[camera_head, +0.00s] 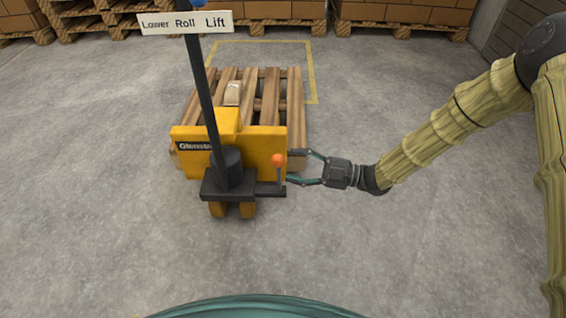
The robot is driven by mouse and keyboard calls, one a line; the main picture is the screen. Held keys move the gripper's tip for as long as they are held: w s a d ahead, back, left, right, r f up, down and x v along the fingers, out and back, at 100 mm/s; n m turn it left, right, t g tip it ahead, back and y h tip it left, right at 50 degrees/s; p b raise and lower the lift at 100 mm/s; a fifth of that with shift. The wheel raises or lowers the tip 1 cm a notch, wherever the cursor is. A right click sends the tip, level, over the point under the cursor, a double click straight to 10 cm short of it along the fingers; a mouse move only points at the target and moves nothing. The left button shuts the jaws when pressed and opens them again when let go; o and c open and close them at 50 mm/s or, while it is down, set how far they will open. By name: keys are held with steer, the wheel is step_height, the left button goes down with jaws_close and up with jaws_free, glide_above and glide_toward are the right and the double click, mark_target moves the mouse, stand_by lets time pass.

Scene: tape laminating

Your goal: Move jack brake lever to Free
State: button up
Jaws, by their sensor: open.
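A yellow pallet jack (262,146) stands at centre-left with its dark handle shaft (207,95) rising from a black base. The brake lever (279,170) is a short upright lever with an orange knob, at the right end of a dark bracket (268,190) on the jack. My gripper (298,168) reaches in from the right, open. Its two fingers point left, with the lever at or just beyond their tips; whether they touch it I cannot tell. No marking for Free or brake is readable near the lever.
A sign (185,23) reading "Lower Roll Lift" is on the handle. Loaded pallets line the back. The floor right of the jack is clear.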

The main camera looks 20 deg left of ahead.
steer(key=v, duration=0.6)
steer(key=shift+d, duration=0.35)
steer(key=shift+f, duration=0.1)
steer(key=s+d+f+m+t+h+p, duration=0.1)
steer(key=s+d+f+m+t+h, duration=0.3)
steer(key=d+f+m, duration=0.55)
steer(key=s+d+f+m+t+h, duration=0.3)
steer(key=d+f+m+t+h, duration=0.35)
steer(key=f+m, duration=0.5)
steer(key=s+d+f+m+g+h, duration=0.25)
steer(key=s+d+m+h, duration=0.2)
steer(key=s+d, duration=0.55)
steer(key=s+d+f+m+g+h, duration=0.25)
steer(key=s+d+f+m, duration=0.2)
steer(key=s+d, duration=0.55)
steer(key=s+r+p, duration=0.1)
steer(key=r+p, duration=1.8)
steer(key=s+r+p, duration=0.2)
steer(key=r+p, duration=1.8)
steer(key=shift+s+m+h, duration=0.3)
steer(key=shift+m+h, duration=0.1)
steer(key=shift+h, duration=0.05)
